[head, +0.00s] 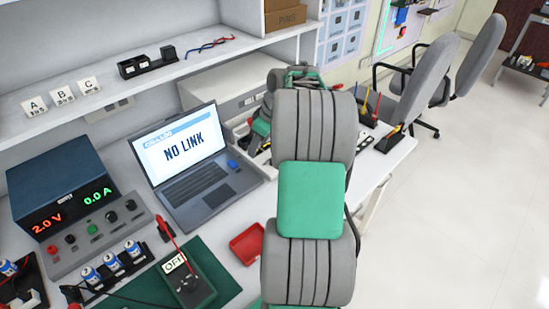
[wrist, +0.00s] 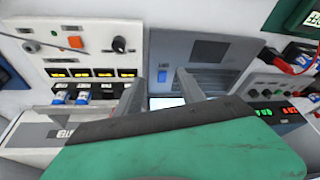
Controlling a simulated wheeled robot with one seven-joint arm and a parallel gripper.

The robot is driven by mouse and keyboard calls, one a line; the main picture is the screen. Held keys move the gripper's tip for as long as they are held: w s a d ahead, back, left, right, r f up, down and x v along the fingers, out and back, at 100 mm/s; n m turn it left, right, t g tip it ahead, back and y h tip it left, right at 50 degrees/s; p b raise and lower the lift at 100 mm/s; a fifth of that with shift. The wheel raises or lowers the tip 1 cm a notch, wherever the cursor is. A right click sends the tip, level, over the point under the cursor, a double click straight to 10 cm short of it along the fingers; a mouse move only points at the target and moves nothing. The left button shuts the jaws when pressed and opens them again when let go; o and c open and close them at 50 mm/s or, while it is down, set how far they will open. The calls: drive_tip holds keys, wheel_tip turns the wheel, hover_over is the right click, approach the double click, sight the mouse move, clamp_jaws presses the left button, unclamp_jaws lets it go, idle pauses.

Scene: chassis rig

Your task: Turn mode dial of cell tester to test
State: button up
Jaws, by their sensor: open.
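A white unit (wrist: 85,48) at the left of the wrist view has a black round dial (wrist: 119,44), an orange button and a row of yellow displays, with blue cells beside it. It looks like the cell tester, though I cannot read its name or the dial's markings. In the head view my arm hides most of that area. My gripper (wrist: 160,88) is open and empty. Its fingers point toward the laptop (wrist: 195,62), which is just right of the white unit. The dial lies beyond the left finger, apart from it.
The laptop (head: 191,172) reads NO LINK. A blue power supply (head: 62,196) stands left of it. A dark handheld device (head: 190,288) showing OFF, with a red lead, lies on a green mat. A red tray (head: 247,243) is near my arm. A shelf (head: 130,75) overhangs the bench.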

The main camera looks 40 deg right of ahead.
drive_tip(key=s+d+f, duration=0.2)
drive_tip(key=d+f, duration=0.2)
drive_tip(key=d, duration=0.5)
drive_tip(key=shift+n+t, duration=0.3)
drive_tip(key=shift+n, duration=0.1)
drive_tip(key=x, duration=0.7)
drive_tip(key=shift+w+a+f, duration=0.1)
drive_tip(key=shift+a+f, duration=0.1)
drive_tip(key=shift+a, duration=0.05)
drive_tip(key=shift+c, duration=0.5)
clamp_jaws()
